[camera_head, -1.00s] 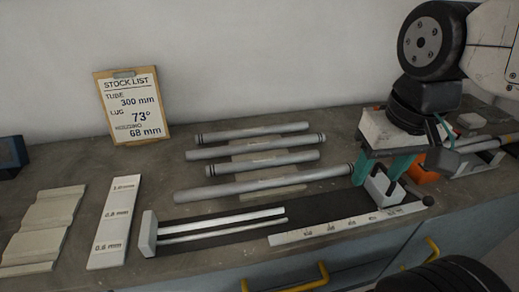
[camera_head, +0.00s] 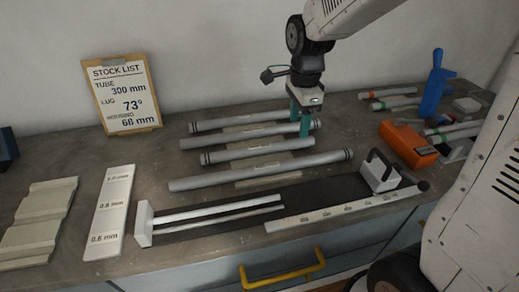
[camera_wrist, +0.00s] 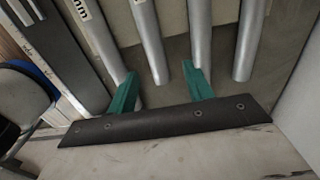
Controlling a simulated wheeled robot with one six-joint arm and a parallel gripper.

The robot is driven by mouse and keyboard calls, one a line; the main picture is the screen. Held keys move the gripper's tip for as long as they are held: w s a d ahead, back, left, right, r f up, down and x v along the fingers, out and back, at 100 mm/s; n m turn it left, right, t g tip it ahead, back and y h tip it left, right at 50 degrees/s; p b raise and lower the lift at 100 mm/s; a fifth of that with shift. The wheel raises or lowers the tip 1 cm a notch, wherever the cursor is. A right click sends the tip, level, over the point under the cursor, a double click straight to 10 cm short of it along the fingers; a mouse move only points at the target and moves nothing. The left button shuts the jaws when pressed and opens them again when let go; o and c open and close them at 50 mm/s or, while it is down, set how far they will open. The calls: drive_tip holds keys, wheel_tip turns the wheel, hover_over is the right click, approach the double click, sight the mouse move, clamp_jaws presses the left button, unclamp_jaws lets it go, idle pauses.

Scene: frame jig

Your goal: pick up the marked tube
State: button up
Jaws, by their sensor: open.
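Several grey tubes lie side by side on low supports: a back tube (camera_head: 240,122), a second tube (camera_head: 225,138), a third tube (camera_head: 255,149) and a longer front tube (camera_head: 260,172). Some have dark bands near one end. I cannot tell which one is the marked tube. My gripper (camera_head: 300,116) is open and empty, pointing down near the right ends of the back tubes. In the wrist view its teal fingers (camera_wrist: 161,88) appear either side of a tube end (camera_wrist: 157,72), with no contact visible. Printed labels show on two tubes there, only partly readable.
A clipboard (camera_head: 122,94) reads tube 300 mm, lug 73°, housing 68 mm. A dark jig with a ruler (camera_head: 340,211) and a handled block (camera_head: 380,171) lies in front. An orange block (camera_head: 407,145), a blue clamp (camera_head: 434,88) and more tubes (camera_head: 388,92) are at right.

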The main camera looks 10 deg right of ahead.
sight(296, 140)
drive_tip(key=f, duration=0.5)
drive_tip(key=shift+s+a+f, duration=0.2)
drive_tip(key=shift+s+f, duration=0.1)
clamp_jaws()
